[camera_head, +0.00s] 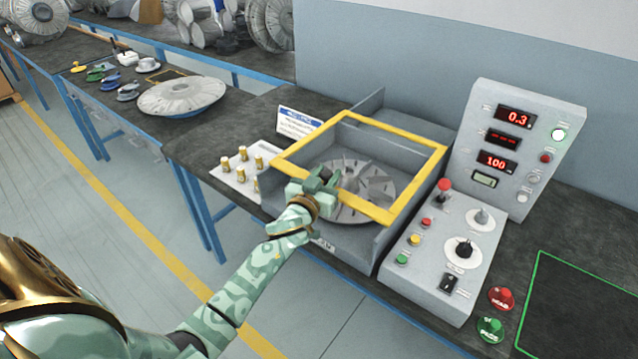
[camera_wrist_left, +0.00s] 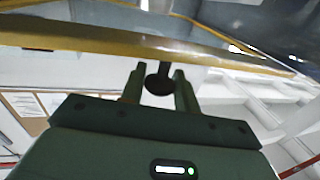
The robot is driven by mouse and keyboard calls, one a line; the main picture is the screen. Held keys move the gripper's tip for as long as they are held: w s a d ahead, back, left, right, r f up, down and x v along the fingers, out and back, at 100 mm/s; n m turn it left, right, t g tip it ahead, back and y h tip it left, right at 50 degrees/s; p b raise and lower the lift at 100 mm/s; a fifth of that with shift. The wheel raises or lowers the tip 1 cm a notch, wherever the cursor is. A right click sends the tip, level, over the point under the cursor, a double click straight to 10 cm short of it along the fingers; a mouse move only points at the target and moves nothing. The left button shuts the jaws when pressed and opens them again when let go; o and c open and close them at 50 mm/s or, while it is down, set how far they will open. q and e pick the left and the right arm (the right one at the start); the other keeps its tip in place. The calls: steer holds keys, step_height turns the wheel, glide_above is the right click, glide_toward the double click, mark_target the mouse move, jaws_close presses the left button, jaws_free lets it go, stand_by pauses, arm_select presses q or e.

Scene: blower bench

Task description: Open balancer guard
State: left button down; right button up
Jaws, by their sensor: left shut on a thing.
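The balancer guard (camera_head: 418,190) is a yellow square frame over the grey balancer box (camera_head: 352,238). It lies across the top of the box; I cannot tell whether it is slightly raised. A finned grey rotor (camera_head: 345,208) shows through it. My left gripper (camera_head: 326,178) is at the guard's near edge. In the left wrist view, the fingers of my left gripper (camera_wrist_left: 158,80) are shut on a dark round handle (camera_wrist_left: 159,82) just under the yellow guard bar (camera_wrist_left: 150,42). My gripper hides the handle in the head view. My right gripper is not in view.
A control console (camera_head: 455,235) with lit displays stands right of the box. Red and green buttons (camera_head: 491,328) and a green-outlined dark mat (camera_head: 585,310) lie further right. A plate with small brass pieces (camera_head: 240,165) is left of the box. A finned disc (camera_head: 181,96) rests further left.

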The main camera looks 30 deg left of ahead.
arm_select(q)
steer(key=shift+s, duration=0.1)
steer(key=c, duration=1.1)
jaws_free()
steer(key=shift+o, duration=0.2)
steer(key=s+d+p, duration=0.2)
steer(key=s, duration=1.4)
steer(key=shift+d, duration=0.15)
